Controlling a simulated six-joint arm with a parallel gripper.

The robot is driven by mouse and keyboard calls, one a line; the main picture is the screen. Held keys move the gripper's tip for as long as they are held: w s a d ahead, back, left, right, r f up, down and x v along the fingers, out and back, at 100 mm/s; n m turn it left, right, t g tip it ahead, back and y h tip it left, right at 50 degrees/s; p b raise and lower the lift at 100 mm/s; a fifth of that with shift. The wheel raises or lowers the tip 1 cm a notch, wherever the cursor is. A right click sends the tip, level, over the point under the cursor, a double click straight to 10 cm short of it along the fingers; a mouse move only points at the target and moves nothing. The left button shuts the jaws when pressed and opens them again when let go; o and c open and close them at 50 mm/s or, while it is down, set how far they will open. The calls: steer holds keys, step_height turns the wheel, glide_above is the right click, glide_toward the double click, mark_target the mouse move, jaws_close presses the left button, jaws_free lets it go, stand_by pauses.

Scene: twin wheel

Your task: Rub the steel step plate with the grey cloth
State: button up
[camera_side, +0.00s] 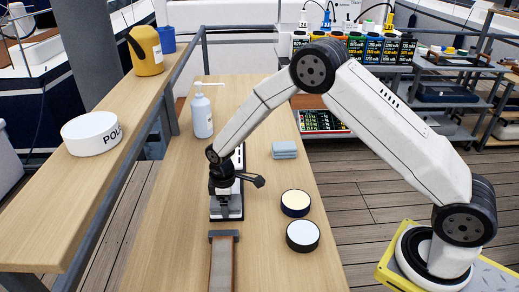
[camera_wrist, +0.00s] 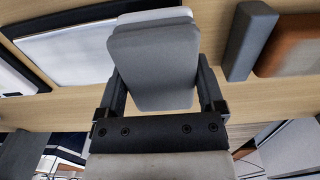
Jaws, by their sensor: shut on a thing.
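My gripper (camera_side: 223,190) points down over the near part of the steel step plate in the side view. In the wrist view my gripper (camera_wrist: 163,95) is shut on a folded grey cloth (camera_wrist: 155,65), held between its two fingers. The steel step plate (camera_wrist: 85,50) is a pale panel with a dark border, to the left of the cloth there. In the side view the plate (camera_side: 228,212) is partly hidden by my gripper. I cannot tell whether the cloth touches the plate.
A blue-grey folded stack (camera_side: 284,151) and two round tins (camera_side: 295,203) (camera_side: 303,236) lie to the right on the wooden table (camera_side: 165,230). A pump bottle (camera_side: 202,115) stands at left. A brown block with a grey end (camera_side: 222,262) lies at the front.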

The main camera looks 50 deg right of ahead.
steer(key=shift+s+a+r, duration=0.15)
steer(key=shift+s, duration=0.05)
steer(key=shift+r, duration=3.95)
